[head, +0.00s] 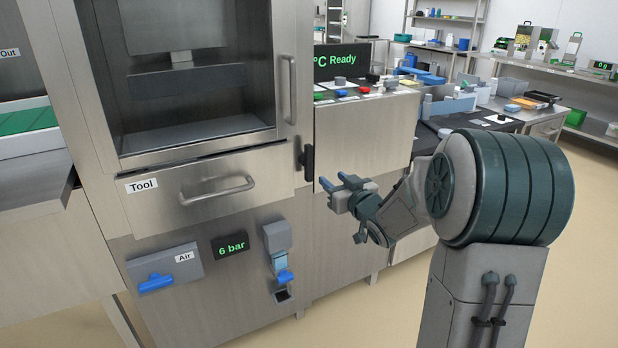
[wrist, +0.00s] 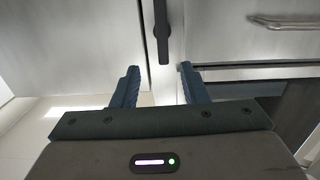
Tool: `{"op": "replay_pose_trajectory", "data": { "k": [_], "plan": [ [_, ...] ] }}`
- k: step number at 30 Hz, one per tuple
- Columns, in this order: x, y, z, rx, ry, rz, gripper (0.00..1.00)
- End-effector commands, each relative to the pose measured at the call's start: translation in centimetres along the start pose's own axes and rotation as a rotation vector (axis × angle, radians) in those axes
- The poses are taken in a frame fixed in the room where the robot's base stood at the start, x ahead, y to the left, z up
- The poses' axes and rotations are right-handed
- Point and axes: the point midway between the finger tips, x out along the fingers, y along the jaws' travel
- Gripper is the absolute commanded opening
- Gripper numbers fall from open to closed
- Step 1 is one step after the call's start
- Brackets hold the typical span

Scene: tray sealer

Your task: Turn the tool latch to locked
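The tool latch (head: 308,162) is a small black upright handle at the right edge of the Tool drawer (head: 205,190). In the wrist view my gripper (wrist: 158,80) is open and empty. The latch end lies ahead, between the lines of the two fingers, and appears apart from them.
The drawer handle (head: 218,190) sticks out left of the latch. Below are the blue Air valve handle (head: 156,283), a 6 bar display (head: 230,246) and a grey unit with a blue part (head: 280,262). A control panel (head: 342,62) reads Ready. Floor at right is clear.

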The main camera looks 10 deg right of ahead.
Motion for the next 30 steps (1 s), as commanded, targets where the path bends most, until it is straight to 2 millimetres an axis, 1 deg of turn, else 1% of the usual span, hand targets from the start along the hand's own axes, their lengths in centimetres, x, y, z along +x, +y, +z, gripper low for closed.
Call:
{"op": "replay_pose_trajectory", "data": {
  "k": [1,5,8,21,25,30],
  "plan": [
    [0.2,0.0,0.7,0.006,0.018,-0.012,0.4],
    [0.8,0.0,0.6,0.01,0.043,-0.031,0.4],
    [1.9,-0.1,0.5,0.01,0.046,-0.032,0.4],
    [10.1,-0.3,0.2,0.01,0.045,-0.03,0.4],
    [12.0,-0.4,0.1,0.01,0.043,-0.03,0.4],
    [13.5,-0.4,-0.1,0.009,0.043,-0.028,0.4]
  ]
}}
